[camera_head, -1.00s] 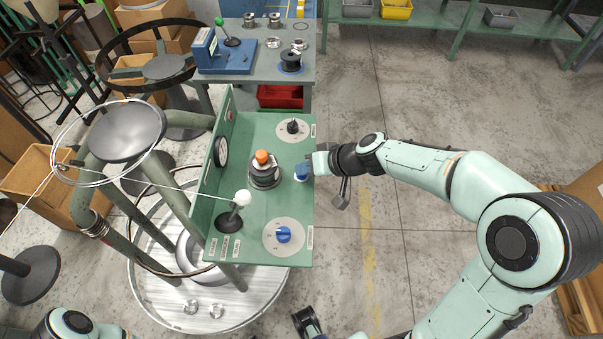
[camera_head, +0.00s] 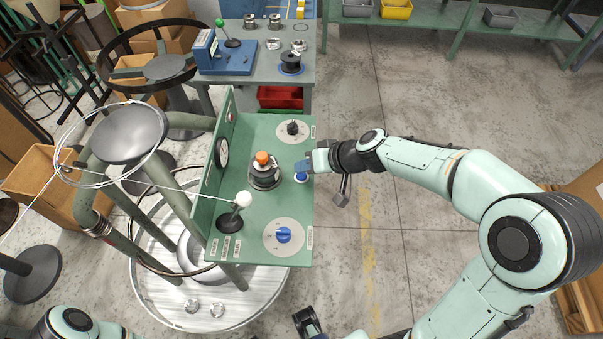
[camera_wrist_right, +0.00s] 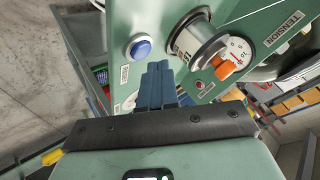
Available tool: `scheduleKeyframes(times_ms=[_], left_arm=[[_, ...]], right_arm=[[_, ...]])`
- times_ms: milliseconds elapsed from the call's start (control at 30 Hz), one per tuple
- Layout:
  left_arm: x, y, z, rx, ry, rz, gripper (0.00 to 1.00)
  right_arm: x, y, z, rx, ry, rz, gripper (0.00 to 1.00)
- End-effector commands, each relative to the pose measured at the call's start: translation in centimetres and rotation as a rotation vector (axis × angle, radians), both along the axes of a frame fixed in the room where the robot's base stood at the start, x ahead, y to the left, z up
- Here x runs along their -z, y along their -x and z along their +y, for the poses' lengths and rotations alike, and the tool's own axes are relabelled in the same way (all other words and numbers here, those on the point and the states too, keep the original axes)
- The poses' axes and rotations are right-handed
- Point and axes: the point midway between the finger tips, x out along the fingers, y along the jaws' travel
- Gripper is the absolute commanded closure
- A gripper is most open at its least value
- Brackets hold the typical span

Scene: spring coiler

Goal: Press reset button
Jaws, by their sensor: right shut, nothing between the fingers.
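A round blue button (camera_head: 301,178) with a pale ring sits on the right edge of the green control panel (camera_head: 275,215). It also shows in the right wrist view (camera_wrist_right: 141,48), beside a small white label (camera_wrist_right: 124,75) that I cannot read with certainty. My right gripper (camera_head: 303,166) is shut and empty, just beyond the button in the head view. In the right wrist view its blue fingertips (camera_wrist_right: 157,76) are just below and right of the button and look apart from it.
A black knob (camera_head: 292,127), a blue knob (camera_head: 284,235) and a white-balled lever (camera_head: 243,199) are also on the panel. The floor right of the panel is mostly clear.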

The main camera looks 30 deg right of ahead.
Motion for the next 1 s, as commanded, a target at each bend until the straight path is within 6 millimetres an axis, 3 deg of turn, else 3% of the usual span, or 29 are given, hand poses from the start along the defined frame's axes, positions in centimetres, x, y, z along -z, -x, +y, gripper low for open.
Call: scheduleKeyframes(times_ms=[533,1000], left_arm=[[-3.8,-1.0,0.0,0.000,0.000,-0.013,1.00],[-3.8,-1.0,0.0,0.000,0.000,-0.013,1.00]], right_arm=[[-4.9,-0.1,0.0,-0.001,0.000,-0.003,1.00],[-5.0,0.0,0.0,0.000,0.000,0.000,1.00]])
